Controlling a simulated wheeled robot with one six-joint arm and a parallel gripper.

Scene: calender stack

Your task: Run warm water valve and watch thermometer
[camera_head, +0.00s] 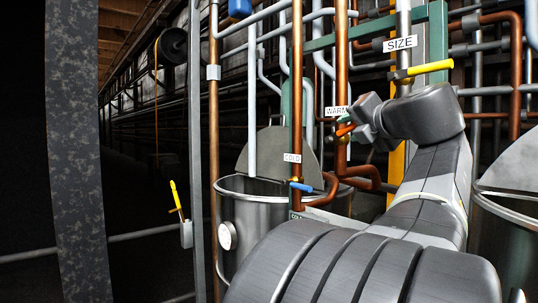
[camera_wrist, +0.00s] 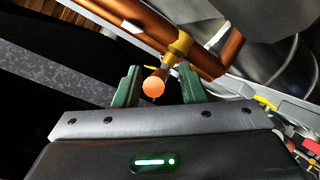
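The warm water valve has an orange handle (camera_head: 346,130) beside the WARM label (camera_head: 335,111) on a copper pipe. In the wrist view the round orange handle end (camera_wrist: 153,88) lies between the two green fingers of my gripper (camera_wrist: 158,88), with a gap to each finger. The left finger is nearer to it. The brass valve body (camera_wrist: 179,46) sits behind it on the copper pipe. My gripper is open; in the head view it is beside the handle, its fingertips hard to make out. A round white dial, likely the thermometer (camera_head: 227,236), is on the steel tank's side; its reading is too small to tell.
A blue-handled valve (camera_head: 300,186) sits below the COLD label (camera_head: 292,158). A yellow handle (camera_head: 428,68) is below the SIZE sign (camera_head: 400,44). The steel tank (camera_head: 265,212) stands below the pipes. Upright pipes crowd around my arm. The left side is dark.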

